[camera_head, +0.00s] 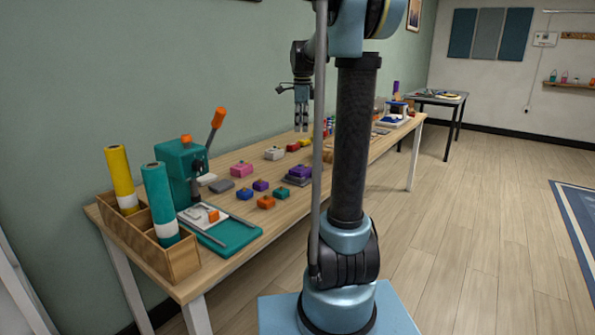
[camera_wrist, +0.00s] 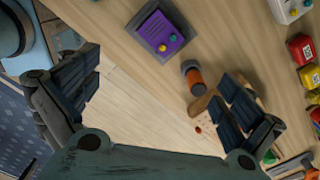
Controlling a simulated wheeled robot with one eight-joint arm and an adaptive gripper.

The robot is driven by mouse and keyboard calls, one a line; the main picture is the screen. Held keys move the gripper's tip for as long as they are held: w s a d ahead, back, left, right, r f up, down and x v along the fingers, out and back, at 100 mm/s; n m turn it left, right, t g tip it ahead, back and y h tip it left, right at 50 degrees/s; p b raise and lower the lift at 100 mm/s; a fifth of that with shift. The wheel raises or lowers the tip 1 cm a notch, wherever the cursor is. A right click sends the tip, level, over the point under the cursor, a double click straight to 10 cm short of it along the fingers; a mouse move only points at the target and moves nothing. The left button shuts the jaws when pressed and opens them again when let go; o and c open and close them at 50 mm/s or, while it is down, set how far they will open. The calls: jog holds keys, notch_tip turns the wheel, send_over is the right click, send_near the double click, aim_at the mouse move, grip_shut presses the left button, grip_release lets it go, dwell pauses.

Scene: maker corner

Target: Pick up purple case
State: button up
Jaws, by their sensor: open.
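A purple case (camera_wrist: 160,32) with small yellow and teal knobs lies in a dark grey tray (camera_wrist: 142,37) on the wooden table, at the top of the wrist view. In the head view a purple block (camera_head: 300,171) on a dark grey base looks like the same thing, though I cannot be sure. In the head view my gripper (camera_head: 301,128) hangs above the table, pointing down, apart from the objects.
An orange-and-grey tool (camera_wrist: 193,76) lies beside the right finger. Red (camera_wrist: 301,48) and yellow (camera_wrist: 309,76) blocks stand at the right. In the head view, a teal press (camera_head: 180,165) and a wooden box (camera_head: 180,262) with rolls occupy the table's near end. Several coloured small cases are scattered mid-table.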

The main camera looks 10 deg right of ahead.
send_over(300, 168)
jog(key=f, duration=1.2)
jog(key=shift+w+d, duration=0.15)
jog(key=shift+d, duration=0.1)
jog(key=shift+a+f, duration=0.15)
jog(key=shift+f, duration=1.2)
jog(key=shift+a+f, duration=0.15)
jog(key=shift+f, duration=1.15)
jog(key=shift+c, duration=0.2)
jog(key=c, duration=1.1)
